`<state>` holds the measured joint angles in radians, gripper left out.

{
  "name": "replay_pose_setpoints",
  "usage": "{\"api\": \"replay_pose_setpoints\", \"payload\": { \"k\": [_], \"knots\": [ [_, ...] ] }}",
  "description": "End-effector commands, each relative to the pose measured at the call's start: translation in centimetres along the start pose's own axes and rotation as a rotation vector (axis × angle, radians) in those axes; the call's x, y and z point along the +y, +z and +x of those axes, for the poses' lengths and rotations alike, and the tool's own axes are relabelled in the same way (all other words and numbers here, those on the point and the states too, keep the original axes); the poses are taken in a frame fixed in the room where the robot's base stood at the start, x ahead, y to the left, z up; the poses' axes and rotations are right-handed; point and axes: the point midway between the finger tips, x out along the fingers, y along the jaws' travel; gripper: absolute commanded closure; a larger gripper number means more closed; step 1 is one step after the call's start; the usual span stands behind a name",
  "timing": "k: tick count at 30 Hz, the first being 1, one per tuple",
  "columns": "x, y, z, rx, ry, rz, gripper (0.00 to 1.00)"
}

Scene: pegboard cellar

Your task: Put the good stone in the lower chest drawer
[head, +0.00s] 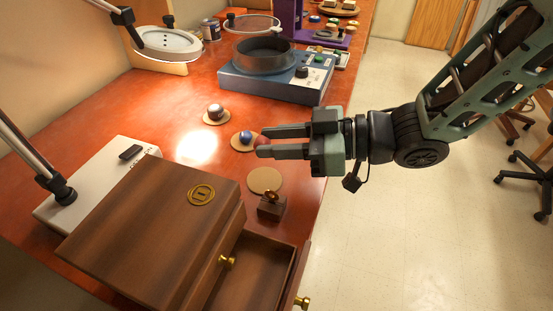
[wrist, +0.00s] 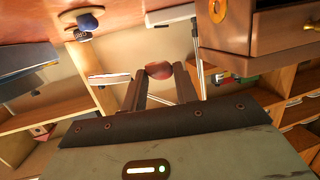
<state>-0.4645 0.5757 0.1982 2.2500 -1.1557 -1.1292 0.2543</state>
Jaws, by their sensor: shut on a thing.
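My gripper (head: 262,144) reaches in from the right above the bench, shut on a round reddish-brown stone (head: 263,140). The stone shows between the fingertips in the wrist view (wrist: 158,70). A blue stone (head: 245,137) sits on a cork disc just left of the fingertips, and a silvery stone (head: 215,110) sits on another disc farther back. A nearer cork disc (head: 265,180) is empty. The wooden chest (head: 150,225) stands at the front left with a round brass emblem on top. Its lower drawer (head: 250,275) is pulled open and the visible part is empty; the upper one is closed.
A white box (head: 95,185) is behind the chest. A blue machine with a dark round pan (head: 275,75) stands farther back. Floor is open to the right.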

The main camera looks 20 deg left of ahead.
Motion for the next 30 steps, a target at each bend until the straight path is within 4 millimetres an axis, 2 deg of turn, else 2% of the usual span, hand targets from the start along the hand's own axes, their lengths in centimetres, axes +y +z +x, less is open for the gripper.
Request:
{"api": "replay_pose_setpoints", "payload": {
  "k": [3, 6, 15, 18, 20, 23, 26, 30],
  "knots": [
    [0.0, -1.4, -0.3, 0.0, 0.0, -0.002, 0.92],
    [0.0, -1.8, -0.3, 0.0, -0.001, 0.0, 0.92],
    [0.0, -1.9, -0.4, 0.0, 0.0, 0.001, 0.92],
    [0.6, -1.9, -0.7, -0.001, 0.023, 0.006, 0.92],
    [1.5, -1.8, -1.2, -0.002, 0.059, 0.014, 0.92],
    [4.0, -1.6, -2.7, -0.003, 0.16, 0.034, 0.92],
    [7.3, -0.8, -5.1, -0.003, 0.302, 0.064, 0.92],
    [11.7, 1.4, -9.3, -0.005, 0.513, 0.107, 0.92]
  ]
}}
